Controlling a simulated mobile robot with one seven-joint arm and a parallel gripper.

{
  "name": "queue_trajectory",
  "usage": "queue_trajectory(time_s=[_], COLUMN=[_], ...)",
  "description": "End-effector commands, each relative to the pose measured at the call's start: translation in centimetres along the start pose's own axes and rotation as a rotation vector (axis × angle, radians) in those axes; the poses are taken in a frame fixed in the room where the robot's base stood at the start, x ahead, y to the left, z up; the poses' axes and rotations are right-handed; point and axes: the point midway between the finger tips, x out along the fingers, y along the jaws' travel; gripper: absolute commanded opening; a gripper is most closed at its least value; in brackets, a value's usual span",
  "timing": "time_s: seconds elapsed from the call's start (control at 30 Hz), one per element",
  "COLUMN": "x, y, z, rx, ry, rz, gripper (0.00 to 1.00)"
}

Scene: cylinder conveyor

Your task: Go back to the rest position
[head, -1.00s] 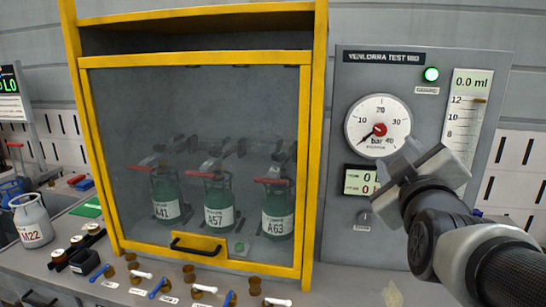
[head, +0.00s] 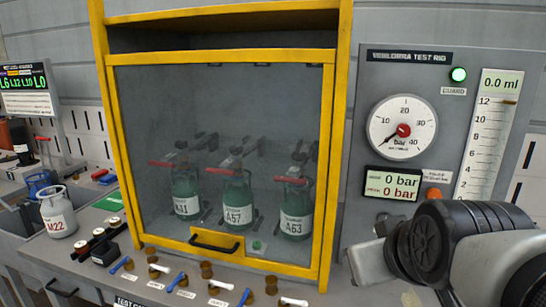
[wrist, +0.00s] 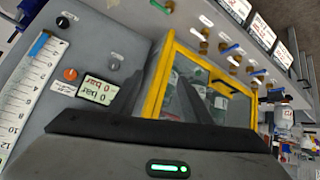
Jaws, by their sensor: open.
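My gripper (head: 368,262) is at the lower right in the head view, in front of the test rig panel (head: 430,72). It is apart from the panel controls, and its fingertips are mostly hidden by my wrist. In the wrist view the two dark fingers (wrist: 183,105) stand apart with nothing between them, pointing toward the yellow-framed cabinet. Inside the cabinet (head: 335,150), behind its closed clear guard, green cylinders A41 (head: 186,192), A57 (head: 238,200) and A63 (head: 296,208) stand upright. The panel display (head: 392,183) reads 0 bar on both lines, and the gauge (head: 402,128) needle is low.
An orange button (head: 434,193) sits beside the display. White cylinder M22 (head: 57,212) stands at left. Several valves and fittings (head: 180,283) lie along the bench front.

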Motion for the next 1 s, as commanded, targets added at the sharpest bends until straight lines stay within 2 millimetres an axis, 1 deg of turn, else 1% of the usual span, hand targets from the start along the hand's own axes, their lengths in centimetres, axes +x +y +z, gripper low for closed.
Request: queue_trajectory(time_s=[0.03, 0.1, 0.23, 0.27, 0.3, 0.47, 0.73, 0.83, 0.9, 1.0], x=[-0.5, -1.2, -3.2, -4.5, -5.2, -8.0, -14.1, -15.6, -16.2, -16.5], y=[-1.0, -2.2, -3.8, -3.3, -3.1, -2.4, -1.0, -0.6, -0.5, -0.4], z=[1.5, 3.6, 7.4, 5.6, 4.8, 1.9, -4.4, -5.9, -6.5, -6.8], rx=[0.038, 0.095, 0.191, 0.189, 0.188, 0.187, 0.186, 0.186, 0.186, 0.186], ry=[-0.064, -0.159, -0.328, -0.318, -0.315, -0.314, -0.313, -0.313, -0.313, -0.313], rz=[-0.025, -0.047, -0.062, -0.061, -0.061, -0.061, -0.061, -0.061, -0.061, -0.061], gripper=[0.44, 0.44, 0.44, 0.44, 0.44, 0.44, 0.44, 0.44, 0.44, 0.44])
